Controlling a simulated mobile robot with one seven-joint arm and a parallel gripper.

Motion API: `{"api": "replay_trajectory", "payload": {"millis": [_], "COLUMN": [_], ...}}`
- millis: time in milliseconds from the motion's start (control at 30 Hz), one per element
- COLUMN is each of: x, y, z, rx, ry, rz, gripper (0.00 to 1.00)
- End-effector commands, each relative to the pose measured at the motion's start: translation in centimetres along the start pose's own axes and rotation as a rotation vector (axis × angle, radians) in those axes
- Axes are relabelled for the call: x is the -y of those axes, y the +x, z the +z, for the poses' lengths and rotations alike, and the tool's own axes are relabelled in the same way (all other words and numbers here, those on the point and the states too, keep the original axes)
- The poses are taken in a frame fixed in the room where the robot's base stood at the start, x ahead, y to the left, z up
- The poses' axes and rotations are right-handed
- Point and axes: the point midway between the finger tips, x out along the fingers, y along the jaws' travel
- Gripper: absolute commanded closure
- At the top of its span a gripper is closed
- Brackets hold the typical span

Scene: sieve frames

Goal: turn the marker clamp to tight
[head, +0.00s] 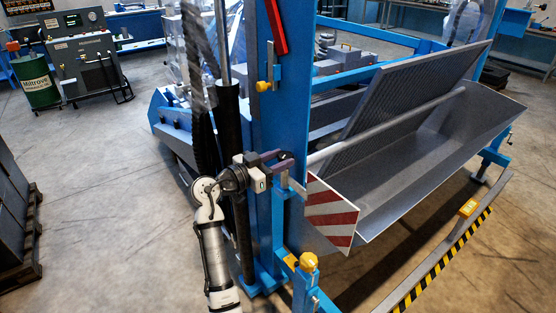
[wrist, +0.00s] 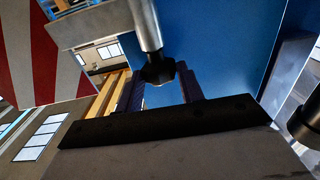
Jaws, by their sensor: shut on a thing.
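The marker clamp looks to be a dark faceted knob (wrist: 160,71) at the end of a grey metal rod (wrist: 145,25). In the wrist view it sits between the purple fingers of my gripper (wrist: 161,80). In the head view my gripper (head: 284,158) reaches in from the left at the blue post and is shut around the small dark knob (head: 287,155). The fingers partly hide the knob, and its turned position cannot be read. The red-and-white striped marker board (head: 331,213) hangs just right of and below my gripper; it also fills the upper left of the wrist view (wrist: 40,50).
A tall blue post (head: 262,100) stands right behind my gripper. A grey sieve trough (head: 430,150) with a long rod spreads to the right. Yellow knobs (head: 308,261) sit on the blue frame below. Open concrete floor (head: 110,180) lies to the left.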

Motion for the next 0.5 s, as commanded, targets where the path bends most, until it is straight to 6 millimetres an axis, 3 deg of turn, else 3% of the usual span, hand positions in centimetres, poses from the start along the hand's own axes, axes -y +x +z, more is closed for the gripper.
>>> {"api": "replay_trajectory", "payload": {"millis": [267, 500], "x": [0.23, 0.64], "y": [-0.02, 0.04], "z": [0.33, 0.53], "rx": [-0.002, -0.003], "ry": [0.002, 0.003], "rz": [0.057, 0.213], "gripper": [0.85, 0.85]}}
